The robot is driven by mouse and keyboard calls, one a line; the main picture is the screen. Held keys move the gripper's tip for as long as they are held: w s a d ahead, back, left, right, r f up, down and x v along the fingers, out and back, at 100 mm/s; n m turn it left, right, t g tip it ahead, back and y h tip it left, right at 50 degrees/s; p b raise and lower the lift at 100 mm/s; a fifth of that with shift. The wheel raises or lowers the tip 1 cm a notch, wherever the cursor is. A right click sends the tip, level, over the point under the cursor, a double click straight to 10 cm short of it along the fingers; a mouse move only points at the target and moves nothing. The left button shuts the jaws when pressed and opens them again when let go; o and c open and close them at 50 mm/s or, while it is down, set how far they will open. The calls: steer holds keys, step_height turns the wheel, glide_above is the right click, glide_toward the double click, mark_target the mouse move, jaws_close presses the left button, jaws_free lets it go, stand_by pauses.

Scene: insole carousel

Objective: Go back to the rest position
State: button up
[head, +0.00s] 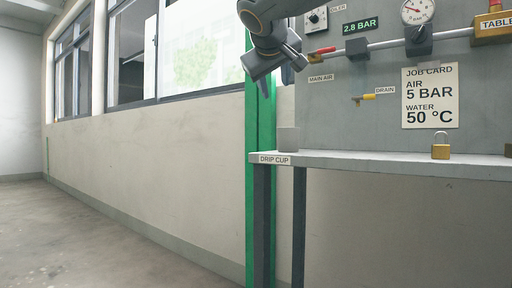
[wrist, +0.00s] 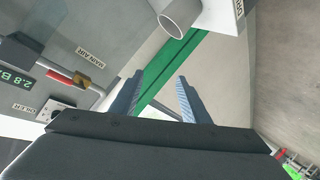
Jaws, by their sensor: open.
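My gripper (head: 277,84) is in the upper middle of the head view, at the left end of the grey panel (head: 350,120). It hangs above the drip cup's end of the shelf and points downward. In the wrist view its two fingers (wrist: 160,88) stand apart with nothing between them. The head view shows the fingers small and partly end-on, below my wrist.
A shelf (head: 380,160) carries a grey cup (head: 288,139) and a brass padlock (head: 441,146). The panel holds a red-handled valve (head: 322,51), a yellow drain valve (head: 368,98), a gauge (head: 417,11) and a job card (head: 430,98). Open floor (head: 90,235) lies left.

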steer(key=s+a+f+n+g+y+p, duration=0.1)
steer(key=s+a+f+g+p, duration=0.25)
steer(key=s+f, duration=0.65)
steer(key=s+a+f+n+g+y+p, duration=0.15)
steer(key=s+a+f+g, duration=0.35)
steer(key=f, duration=0.8)
steer(key=s+d+f+g+p, duration=0.1)
steer(key=s+f+g+p, duration=0.1)
steer(key=s+f, duration=0.5)
steer(key=s+f+g+y+p, duration=0.15)
steer(key=s+f, duration=0.25)
steer(key=s, duration=0.7)
steer(key=s+d+f+g+p, duration=0.1)
steer(key=s+f+g+p, duration=0.1)
steer(key=s+f, duration=0.5)
steer(key=s+d+r+m+p, duration=0.1)
steer(key=d+r+m+p, duration=0.1)
steer(key=d+r+p, duration=0.5)
steer(key=d+r+m+h+p, duration=0.1)
steer(key=d+r+m+p, duration=0.2)
steer(key=d+r+p, duration=0.4)
steer(key=s+d+r+m+h+p, duration=0.1)
steer(key=d+r+p, duration=0.6)
steer(key=r+p, duration=0.9)
steer(key=m+p, duration=0.1)
steer(key=p, duration=0.7)
steer(key=shift+s+r+m, duration=0.2)
steer(key=shift+s+m, duration=0.15)
